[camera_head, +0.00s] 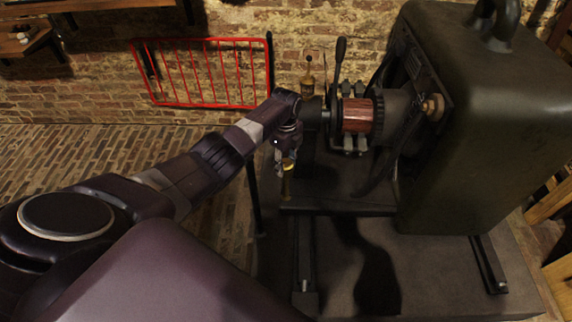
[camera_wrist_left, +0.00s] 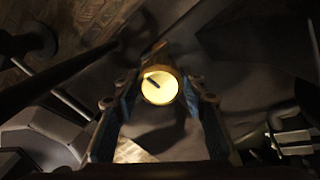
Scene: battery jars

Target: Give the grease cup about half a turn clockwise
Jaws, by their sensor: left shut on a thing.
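The brass grease cup (camera_wrist_left: 160,86) shows in the left wrist view as a round bright cap with a short dark mark on its face. The mark slants from upper left to lower right. The fingers of my left gripper stand on either side of the cup, shut on it. In the head view my left gripper (camera_head: 287,167) points down at the front left of the machine, and a brass part of the cup (camera_head: 287,187) shows just below it. The exact finger contact is hidden there. My right gripper is not in view.
The dark machine has a reddish copper drum (camera_head: 358,115), an upright lever (camera_head: 339,60) and another brass fitting with a wooden top (camera_head: 308,84) behind my gripper. A large dark housing (camera_head: 490,110) stands at right. A red railing (camera_head: 205,72) is at the back wall.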

